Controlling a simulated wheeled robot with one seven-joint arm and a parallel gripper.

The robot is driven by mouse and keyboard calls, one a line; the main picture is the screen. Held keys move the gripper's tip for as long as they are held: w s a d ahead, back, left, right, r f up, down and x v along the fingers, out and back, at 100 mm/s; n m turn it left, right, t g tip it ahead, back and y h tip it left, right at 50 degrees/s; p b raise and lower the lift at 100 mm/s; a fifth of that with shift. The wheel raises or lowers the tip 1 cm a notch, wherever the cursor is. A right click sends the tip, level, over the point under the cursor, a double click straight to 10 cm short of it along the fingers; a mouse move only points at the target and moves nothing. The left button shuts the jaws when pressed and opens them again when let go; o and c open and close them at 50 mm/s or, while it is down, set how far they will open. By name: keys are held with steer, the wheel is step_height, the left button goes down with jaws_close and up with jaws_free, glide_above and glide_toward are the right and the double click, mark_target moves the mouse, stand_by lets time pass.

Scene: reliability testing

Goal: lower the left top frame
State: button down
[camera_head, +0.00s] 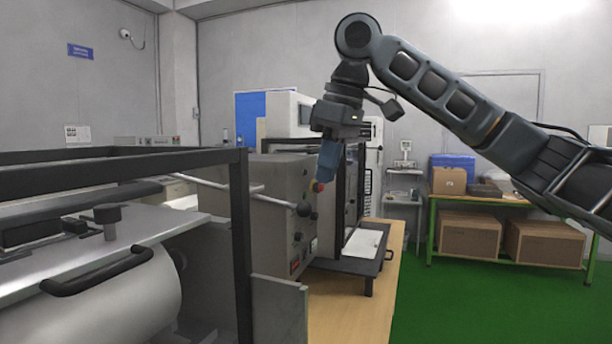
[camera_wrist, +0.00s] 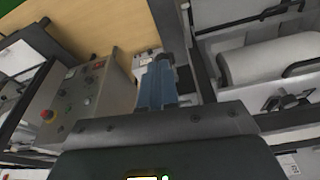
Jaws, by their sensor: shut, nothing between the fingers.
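The left machine has a dark top frame (camera_head: 120,170) of square bars at the left of the head view. Under its bars lies a grey plate with a black knob (camera_head: 107,214) and a black curved handle (camera_head: 97,272), above a pale cylinder (camera_head: 125,305). In the wrist view, a similar pale cylinder (camera_wrist: 255,66) and dark bars show at the upper right. My gripper (camera_head: 326,165) points down with its blue fingers shut and empty, right of that frame. The fingers also show in the wrist view (camera_wrist: 162,85). I cannot tell whether they touch anything.
A grey control box (camera_head: 285,200) with a red button stands on a wooden table (camera_head: 350,305), near my gripper. A green bench (camera_head: 510,198) holds boxes at the right. Green floor (camera_head: 480,310) is clear.

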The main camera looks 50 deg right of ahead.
steer(key=v, duration=0.7)
steer(key=shift+r, duration=0.35)
steer(key=shift+s+d, duration=0.1)
steer(key=shift+s, duration=0.05)
stand_by(0.3)
